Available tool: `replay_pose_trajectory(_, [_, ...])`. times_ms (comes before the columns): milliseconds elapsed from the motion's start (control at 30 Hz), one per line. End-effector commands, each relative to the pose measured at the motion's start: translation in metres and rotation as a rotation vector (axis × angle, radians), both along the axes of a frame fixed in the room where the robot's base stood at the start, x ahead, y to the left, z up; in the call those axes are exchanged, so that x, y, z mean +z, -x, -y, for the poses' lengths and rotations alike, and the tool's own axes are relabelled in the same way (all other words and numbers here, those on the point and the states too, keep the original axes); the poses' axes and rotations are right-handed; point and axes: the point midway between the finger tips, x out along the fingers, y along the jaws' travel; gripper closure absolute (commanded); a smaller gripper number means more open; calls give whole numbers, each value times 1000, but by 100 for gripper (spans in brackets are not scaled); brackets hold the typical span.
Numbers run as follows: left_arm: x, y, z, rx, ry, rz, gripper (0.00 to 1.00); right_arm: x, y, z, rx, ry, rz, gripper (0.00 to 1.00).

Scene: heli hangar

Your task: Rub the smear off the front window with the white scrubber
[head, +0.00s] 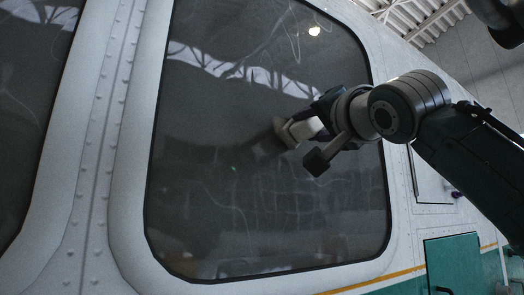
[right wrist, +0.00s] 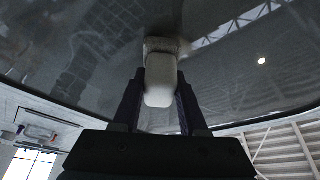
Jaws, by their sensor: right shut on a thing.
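The front window (head: 230,210) is a large dark pane with rounded corners in a white riveted frame, filling the middle of the head view. My right gripper (head: 314,130) is shut on the white scrubber (head: 303,129) in front of the pane, right of its middle. In the right wrist view the scrubber (right wrist: 160,82) sits between both fingers, its far pad end at or very close to the glass; I cannot tell if it touches. Pale curved streaks and grid-like lines show on the pane; I cannot tell smear from reflection. My left gripper is not in view.
Another dark window (head: 30,80) lies to the left beyond a riveted white post (head: 100,130). A green panel (head: 453,265) and a yellow stripe are at lower right. Glass left of and below the gripper is unobstructed.

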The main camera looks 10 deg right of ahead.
Motion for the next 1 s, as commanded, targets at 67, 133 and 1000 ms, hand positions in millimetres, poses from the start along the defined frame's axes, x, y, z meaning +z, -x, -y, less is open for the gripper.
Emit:
replay_pose_trajectory(67, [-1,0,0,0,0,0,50,-1,0,-3,2,0,-1,100])
replay_pose_trajectory(133, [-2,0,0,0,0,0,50,-1,1,-8,6,-1,-1,100])
replay_pose_trajectory(1000, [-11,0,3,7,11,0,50,-4,21,-39,8,1,-5,100])
